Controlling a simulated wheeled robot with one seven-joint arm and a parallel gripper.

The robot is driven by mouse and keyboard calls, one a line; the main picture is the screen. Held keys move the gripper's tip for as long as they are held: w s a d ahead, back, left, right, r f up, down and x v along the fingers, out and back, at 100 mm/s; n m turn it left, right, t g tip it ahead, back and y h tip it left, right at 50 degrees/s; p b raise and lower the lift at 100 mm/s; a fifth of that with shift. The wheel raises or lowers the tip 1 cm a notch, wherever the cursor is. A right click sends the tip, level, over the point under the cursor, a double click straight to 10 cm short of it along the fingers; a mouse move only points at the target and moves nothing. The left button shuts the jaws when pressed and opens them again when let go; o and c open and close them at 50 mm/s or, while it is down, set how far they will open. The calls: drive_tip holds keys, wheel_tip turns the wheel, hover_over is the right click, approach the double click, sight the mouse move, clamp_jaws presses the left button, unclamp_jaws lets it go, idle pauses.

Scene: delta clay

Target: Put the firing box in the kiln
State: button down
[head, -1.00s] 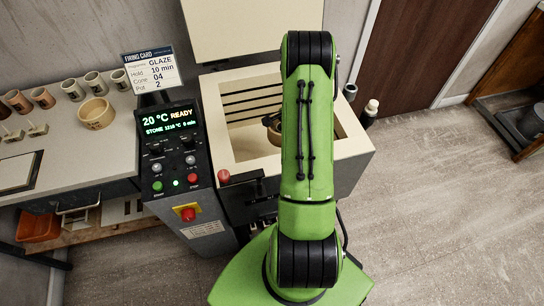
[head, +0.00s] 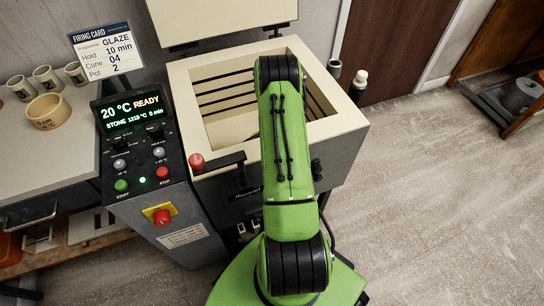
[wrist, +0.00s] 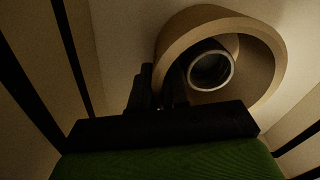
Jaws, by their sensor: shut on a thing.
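The kiln (head: 345,122) stands open in the head view, with its lid (head: 225,18) raised at the back. The firing box (wrist: 180,45) is a round tan tub in the wrist view. It holds a small cup (wrist: 211,69) with a pale rim and dark inside. My gripper (wrist: 157,95) is shut on the box's near left wall. Pale walls with dark grooves surround them, so the box is inside the kiln chamber. I cannot tell whether it touches the floor. My arm hides gripper and box in the head view.
The control panel (head: 150,165) stands left of the kiln and reads 20 °C READY. A black handle with a red knob (head: 197,161) sits at the kiln's front left. A bowl (head: 48,112), mugs (head: 46,78) and a firing card (head: 105,48) are on the left.

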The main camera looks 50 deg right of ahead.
drive_tip(key=shift+f, duration=0.25)
drive_tip(key=shift+f, duration=0.1)
drive_tip(key=c, duration=1.1)
unclamp_jaws()
